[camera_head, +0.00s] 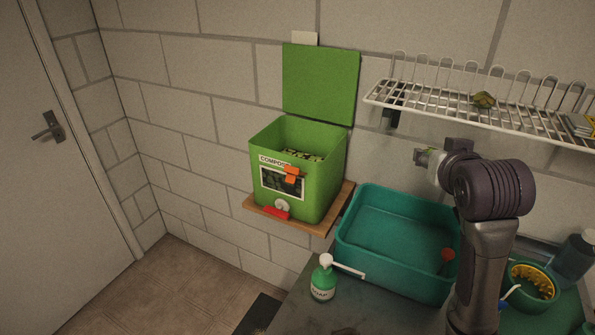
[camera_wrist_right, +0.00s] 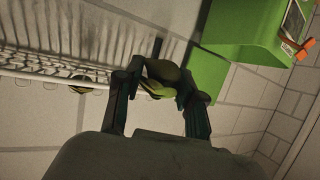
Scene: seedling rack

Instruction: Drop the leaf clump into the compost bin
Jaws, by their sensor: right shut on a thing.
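My right gripper (camera_wrist_right: 160,92) is shut on an olive-green leaf clump (camera_wrist_right: 160,78), held between its two fingers in the wrist view. In the head view my right gripper (camera_head: 428,157) is raised in front of the wall, right of the compost bin and below the rack; the clump is hard to make out there. The green compost bin (camera_head: 326,183) stands open with its lid (camera_head: 320,83) up against the wall and litter inside. It also shows at the upper right of the wrist view (camera_wrist_right: 238,32). My left gripper is not in view.
A white wire rack (camera_head: 440,98) on the wall holds another leafy clump (camera_head: 483,99). The bin stands on a wooden shelf (camera_head: 328,223). Below are a teal basin (camera_head: 385,235), a soap bottle (camera_head: 323,280) and a green bowl (camera_head: 521,296). Space between gripper and bin looks clear.

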